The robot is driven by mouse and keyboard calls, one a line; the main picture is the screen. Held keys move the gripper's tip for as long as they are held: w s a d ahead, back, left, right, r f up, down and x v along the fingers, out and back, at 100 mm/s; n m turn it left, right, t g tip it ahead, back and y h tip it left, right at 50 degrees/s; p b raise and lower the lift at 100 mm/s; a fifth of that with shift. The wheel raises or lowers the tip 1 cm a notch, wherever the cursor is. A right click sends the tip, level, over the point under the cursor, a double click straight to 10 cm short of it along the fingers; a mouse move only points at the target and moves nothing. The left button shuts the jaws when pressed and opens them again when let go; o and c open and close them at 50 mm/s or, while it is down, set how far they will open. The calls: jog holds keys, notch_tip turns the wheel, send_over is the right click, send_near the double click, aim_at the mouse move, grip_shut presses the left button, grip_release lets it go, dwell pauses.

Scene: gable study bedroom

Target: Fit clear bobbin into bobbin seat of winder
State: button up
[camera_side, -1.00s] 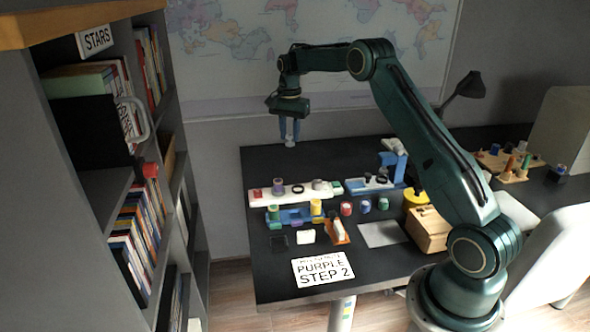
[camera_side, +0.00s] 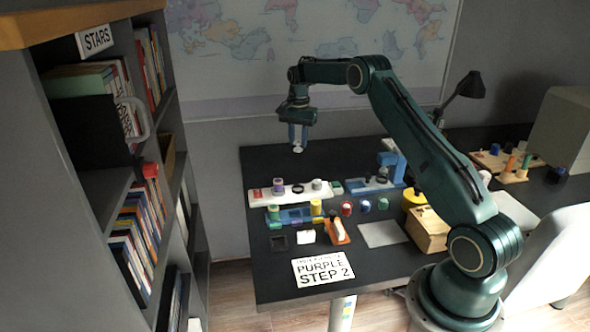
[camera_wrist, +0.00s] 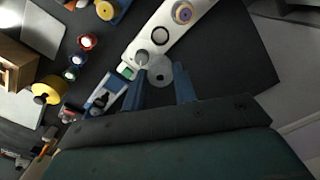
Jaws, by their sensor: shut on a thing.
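My gripper (camera_side: 298,148) is shut on the clear bobbin (camera_wrist: 160,74), a pale round disc with a dark centre hole. In the side view the bobbin (camera_side: 298,150) is a small pale spot at the fingertips, held in the air above the back of the desk. In the wrist view my gripper (camera_wrist: 162,90) has one blue finger on each side of it. A long white base (camera_side: 265,194), which looks like the winder, carries a purple spool (camera_side: 278,186), a black ring (camera_side: 297,188) and a grey round part (camera_side: 317,185). I cannot tell which is the bobbin seat.
A blue device (camera_side: 366,187) with a tall arm stands right of the white base. A blue rack (camera_side: 293,217) with green and yellow spools is in front. Small spools, a yellow spool (camera_side: 413,198) and a wooden box (camera_side: 428,230) lie rightward. The desk's back left is clear.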

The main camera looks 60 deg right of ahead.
aim_at(298, 142)
notch_tip(298, 142, down, 16)
jog(key=shift+r, duration=0.1)
dwell(0.8)
jog(key=o, duration=0.9)
jog(key=shift+o, duration=0.2)
notch_tip(298, 142, up, 12)
jog(key=shift+f, duration=0.1)
dwell(0.8)
